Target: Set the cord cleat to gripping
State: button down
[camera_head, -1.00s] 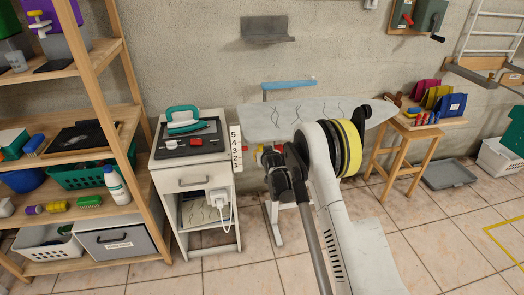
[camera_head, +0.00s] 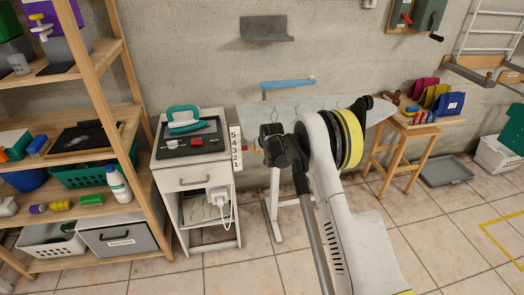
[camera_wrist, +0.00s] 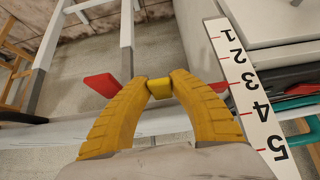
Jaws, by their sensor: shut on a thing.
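In the wrist view my gripper (camera_wrist: 160,90), with curved yellow fingers, is shut on a small yellow block (camera_wrist: 159,88). Red ends of a bar show on both sides of the fingers, the left one (camera_wrist: 101,84) larger. The fingers hide the bar's middle, and I cannot tell for sure whether it is the cord cleat.
A white strip numbered 1 to 5 (camera_wrist: 246,92) stands close to the right finger, on the white cabinet's side. The cabinet (camera_head: 180,181) has a white plug and cord in front. Wooden shelves (camera_head: 140,70) stand at left, a wooden stool (camera_head: 405,150) at right.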

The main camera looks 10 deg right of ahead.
jog(key=c, duration=1.1)
grip_release()
jog(key=shift+f, duration=0.1)
jog(key=shift+c, duration=0.2)
jog(key=v, duration=1.2)
